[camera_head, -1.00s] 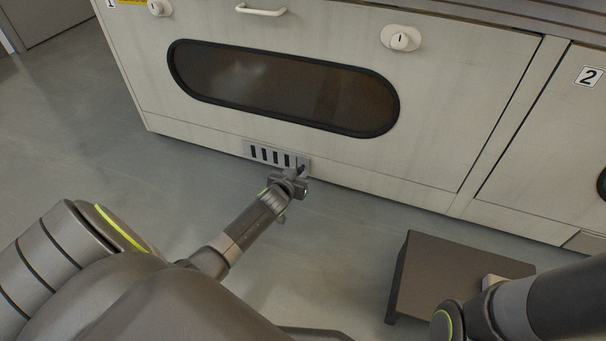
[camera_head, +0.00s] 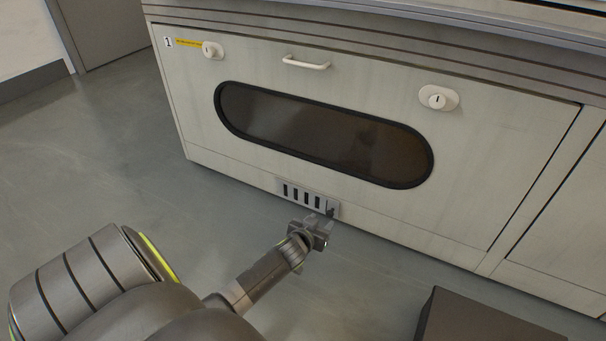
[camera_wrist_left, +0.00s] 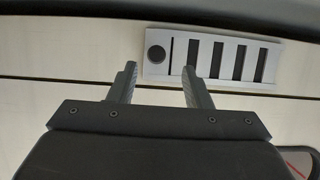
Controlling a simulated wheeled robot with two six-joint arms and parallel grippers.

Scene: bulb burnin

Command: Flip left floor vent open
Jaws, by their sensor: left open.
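The left floor vent (camera_head: 304,197) is a light grey slotted plate low on the cabinet front, below the dark oval window. In the left wrist view the vent (camera_wrist_left: 230,58) shows several dark slots, a thin slot and a dark round spot at its left end. My left gripper (camera_head: 326,218) is close in front of the vent's right end in the head view. In the left wrist view my left gripper (camera_wrist_left: 159,72) is open, with nothing between its fingers. Its fingertips point at the vent's round-spot end; whether they touch it I cannot tell. My right gripper is out of view.
The cabinet front (camera_head: 400,215) has a white handle (camera_head: 305,63) and two white latches (camera_head: 438,98) above the window (camera_head: 325,135). A dark low box (camera_head: 480,322) stands on the floor at the lower right. The floor left of the cabinet is clear.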

